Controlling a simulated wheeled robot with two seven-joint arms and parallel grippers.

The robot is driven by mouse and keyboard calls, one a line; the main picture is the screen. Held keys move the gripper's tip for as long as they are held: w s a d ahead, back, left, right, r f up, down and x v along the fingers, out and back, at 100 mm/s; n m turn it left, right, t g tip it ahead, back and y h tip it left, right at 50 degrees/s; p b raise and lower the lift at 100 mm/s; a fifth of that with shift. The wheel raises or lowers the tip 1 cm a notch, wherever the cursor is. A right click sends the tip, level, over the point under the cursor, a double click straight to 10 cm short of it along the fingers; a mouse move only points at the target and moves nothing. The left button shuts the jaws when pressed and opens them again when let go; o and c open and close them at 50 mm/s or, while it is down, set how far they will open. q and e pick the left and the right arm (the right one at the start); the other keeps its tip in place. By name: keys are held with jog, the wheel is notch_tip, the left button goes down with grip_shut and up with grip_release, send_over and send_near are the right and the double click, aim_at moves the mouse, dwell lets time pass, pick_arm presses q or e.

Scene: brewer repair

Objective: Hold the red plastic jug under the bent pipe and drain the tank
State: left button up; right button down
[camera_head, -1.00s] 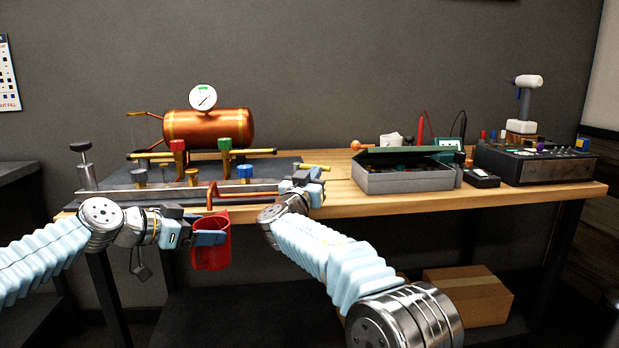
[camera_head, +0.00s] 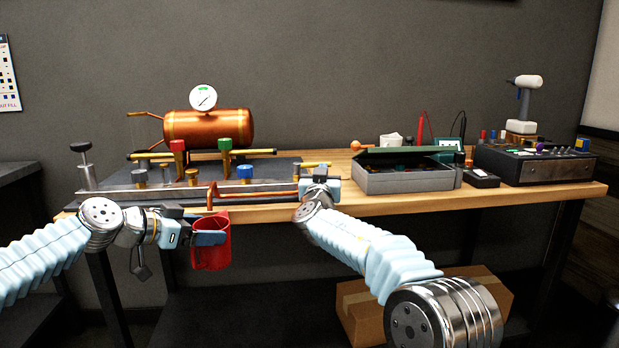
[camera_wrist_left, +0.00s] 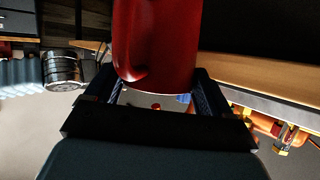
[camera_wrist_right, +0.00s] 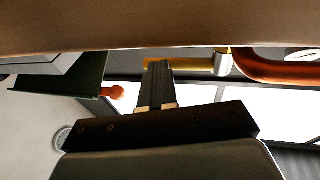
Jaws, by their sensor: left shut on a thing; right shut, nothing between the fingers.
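The copper tank (camera_head: 205,128) lies on the bench, with a round gauge on top. The copper bent pipe (camera_head: 250,189) runs along the bench front and turns down at its left end. My left gripper (camera_head: 212,238) is shut on the red plastic jug (camera_head: 212,257), which also fills the top of the left wrist view (camera_wrist_left: 155,45). The jug hangs upright in front of the bench edge, its rim just below the pipe's downturned end. My right gripper (camera_head: 319,178) is shut and empty beside the pipe's right end; its fingers show in the right wrist view (camera_wrist_right: 157,80).
Red (camera_head: 177,146), green (camera_head: 225,145) and blue (camera_head: 245,170) valve knobs stand near the tank. A grey open case (camera_head: 405,180) and a black control box (camera_head: 535,165) stand to the right on the bench. A cardboard box (camera_head: 480,290) sits below.

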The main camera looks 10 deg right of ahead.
dwell(0.4)
jog(key=shift+s+f, duration=0.15)
jog(key=shift+s, duration=0.4)
jog(key=d+v, duration=0.2)
jog(key=v, duration=2.1)
jog(key=shift+s+d, duration=0.25)
jog(key=shift+s, duration=0.4)
jog(key=shift+f, duration=0.2)
pick_arm(q)
jog(key=shift+s+f+b, duration=0.2)
jog(key=shift+s+b, duration=0.55)
jog(key=shift+b, duration=0.45)
jog(key=s+b, duration=1)
jog(key=b, duration=0.3)
jog(key=shift+s+r, duration=0.2)
jog(key=shift+s, duration=0.05)
pick_arm(e)
notch_tip(320, 180, down, 15)
